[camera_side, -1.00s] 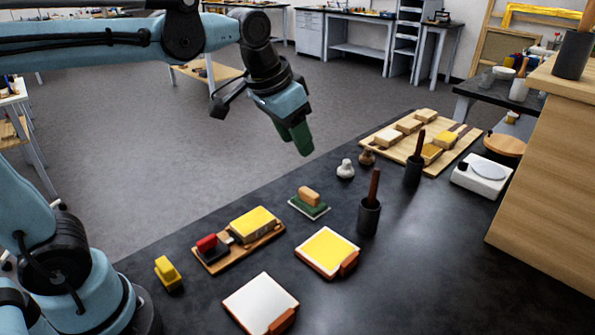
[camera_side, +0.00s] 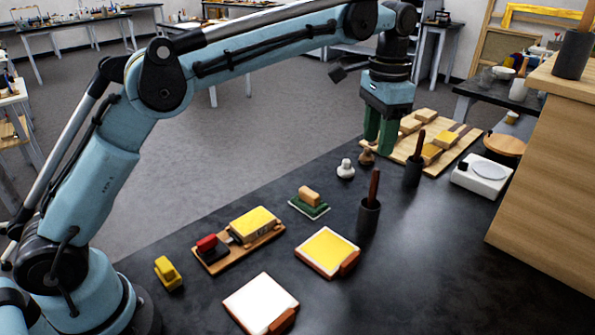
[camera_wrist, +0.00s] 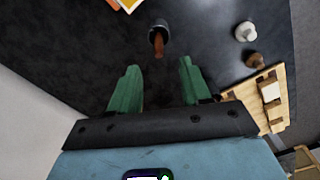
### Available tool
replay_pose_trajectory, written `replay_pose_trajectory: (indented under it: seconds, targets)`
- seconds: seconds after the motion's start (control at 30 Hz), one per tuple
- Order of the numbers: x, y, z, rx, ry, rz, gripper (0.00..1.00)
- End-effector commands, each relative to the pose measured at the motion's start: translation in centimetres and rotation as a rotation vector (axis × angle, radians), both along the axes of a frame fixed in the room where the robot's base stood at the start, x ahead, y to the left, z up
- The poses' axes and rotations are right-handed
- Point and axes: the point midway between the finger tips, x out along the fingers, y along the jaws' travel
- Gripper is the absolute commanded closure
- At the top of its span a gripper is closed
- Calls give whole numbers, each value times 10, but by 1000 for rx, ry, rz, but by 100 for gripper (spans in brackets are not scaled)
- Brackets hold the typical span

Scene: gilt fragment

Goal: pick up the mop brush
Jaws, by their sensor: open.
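A brush-like tool with a reddish-brown handle (camera_side: 374,186) stands upright in a dark cup (camera_side: 369,217) on the black table. A similar handle (camera_side: 420,143) rises from a second dark cup (camera_side: 412,172) farther back. I cannot tell which is the mop brush; bristles are hidden. My gripper (camera_side: 379,150) points down, open and empty, with green fingers, appearing behind the front cup. In the wrist view, one brown handle (camera_wrist: 158,45) in a cup shows beyond and between the open fingers of my gripper (camera_wrist: 158,80), apart from them.
A white knob-shaped piece (camera_side: 346,169) and a brown one (camera_side: 366,157) stand near the gripper. A wooden board with blocks (camera_side: 384,148) lies behind. A yellow pad (camera_side: 327,250), a white pad (camera_side: 260,302) and a white scale (camera_side: 482,176) are around. Bare table lies right of the front cup.

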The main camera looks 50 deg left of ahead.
Motion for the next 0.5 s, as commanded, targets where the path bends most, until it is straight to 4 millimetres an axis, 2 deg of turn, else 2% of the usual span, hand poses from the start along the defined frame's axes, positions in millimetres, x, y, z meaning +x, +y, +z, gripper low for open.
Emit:
replay_pose_trajectory:
  seconds: [0.5]
  targets:
    - [1,0,-62,0,0,0,52]
